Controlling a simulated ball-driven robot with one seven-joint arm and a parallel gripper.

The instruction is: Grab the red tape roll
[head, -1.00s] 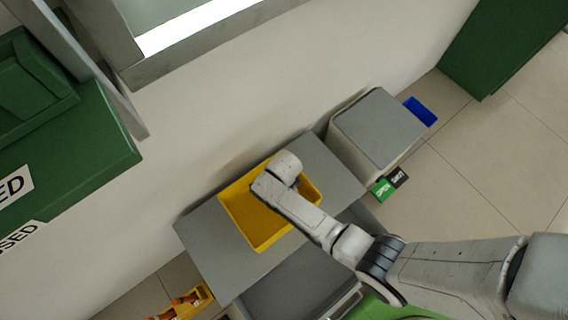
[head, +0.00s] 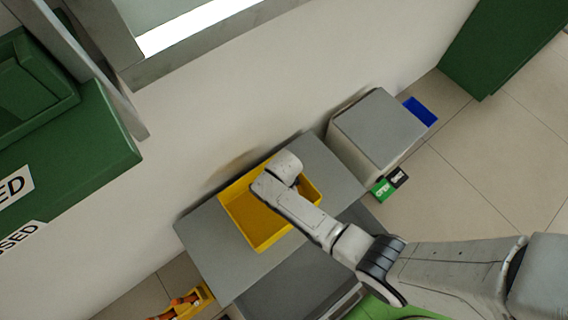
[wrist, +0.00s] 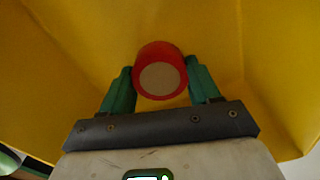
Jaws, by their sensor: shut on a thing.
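The red tape roll (wrist: 161,52) is in the wrist view, a red ring around a tan round face. My gripper (wrist: 161,78) has its two green fingers on either side of the roll, shut on it. The yellow bin (wrist: 60,50) surrounds them in the wrist view. In the head view the yellow bin (head: 252,222) sits on a grey table top (head: 205,255), and my arm reaches into it. The roll and the fingers are hidden behind my wrist there.
A grey-topped box (head: 378,130) stands right of the table, with a blue bin (head: 420,111) beyond it. A small green and black sign (head: 388,185) is near the box. A smaller yellow bin with orange items (head: 190,303) is at the lower left. A wall runs behind the table.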

